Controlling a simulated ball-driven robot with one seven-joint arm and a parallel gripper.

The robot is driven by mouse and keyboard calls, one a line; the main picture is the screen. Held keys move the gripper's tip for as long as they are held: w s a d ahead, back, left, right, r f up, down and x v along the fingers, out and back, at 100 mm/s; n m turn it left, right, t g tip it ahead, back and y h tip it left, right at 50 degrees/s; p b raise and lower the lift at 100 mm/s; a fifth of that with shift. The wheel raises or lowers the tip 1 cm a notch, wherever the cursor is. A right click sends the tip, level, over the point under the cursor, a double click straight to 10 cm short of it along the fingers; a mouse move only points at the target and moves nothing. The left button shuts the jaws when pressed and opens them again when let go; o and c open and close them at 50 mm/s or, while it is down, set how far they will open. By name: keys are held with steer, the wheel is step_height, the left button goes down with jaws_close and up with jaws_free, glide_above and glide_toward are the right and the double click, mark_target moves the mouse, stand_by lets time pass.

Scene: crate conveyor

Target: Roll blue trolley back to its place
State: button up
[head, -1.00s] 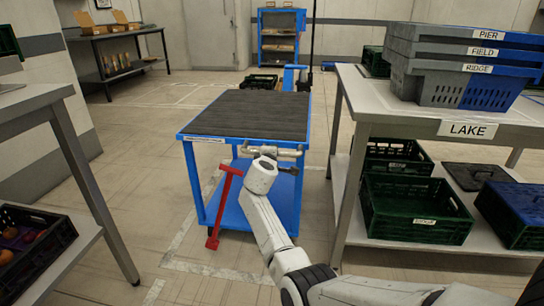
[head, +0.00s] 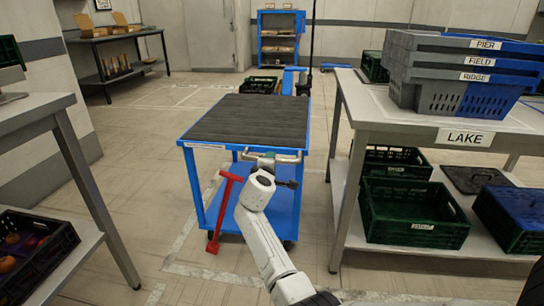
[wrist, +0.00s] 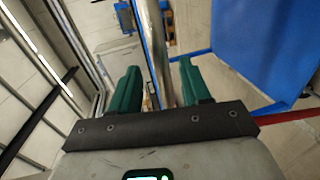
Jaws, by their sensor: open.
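The blue trolley (head: 196,170) stands in mid-floor, with a dark ribbed top, a lower blue shelf and a silver push handle (head: 276,157) on its near side. A red T-shaped bar (head: 223,212) stands at its near left corner. My gripper (head: 286,184) is at the handle, partly hidden by my wrist in the head view. In the wrist view the two green fingers of my gripper (wrist: 160,85) are apart, with the silver handle bar (wrist: 156,50) running between them. Whether they touch the bar is unclear. The trolley's blue panel (wrist: 255,50) fills the right side there.
Right is a table (head: 436,127) labelled LAKE with stacked crates (head: 461,97) and green crates (head: 413,226) below. Left is a bench with a black crate (head: 62,247). White floor lines (head: 205,269) run near the trolley. A dark crate (head: 262,85) lies on the floor beyond it.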

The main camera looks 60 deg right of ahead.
steer(key=p+v, duration=0.1)
steer(key=v, duration=0.5)
steer(key=shift+p, duration=0.3)
steer(key=shift+f, duration=0.1)
stand_by(0.4)
steer(key=s+a+f+m+g+y, duration=0.15)
steer(key=s+a+f+y, duration=0.25)
steer(key=s+a+f, duration=0.4)
steer(key=s+a+f+m+y, duration=0.3)
steer(key=s+a+f, duration=0.35)
steer(key=a, duration=0.45)
steer(key=s+a+f+g+y, duration=0.3)
steer(key=s+a+y, duration=0.5)
steer(key=s+a, duration=0.8)
step_height(320, 180, up, 30)
steer(key=w+a+p, duration=0.1)
steer(key=w+p, duration=0.1)
steer(key=p, duration=2.8)
steer(key=shift+w+a+r+h+p, duration=0.15)
steer(key=shift+w+a+h+p, duration=0.15)
steer(key=shift+a, duration=0.05)
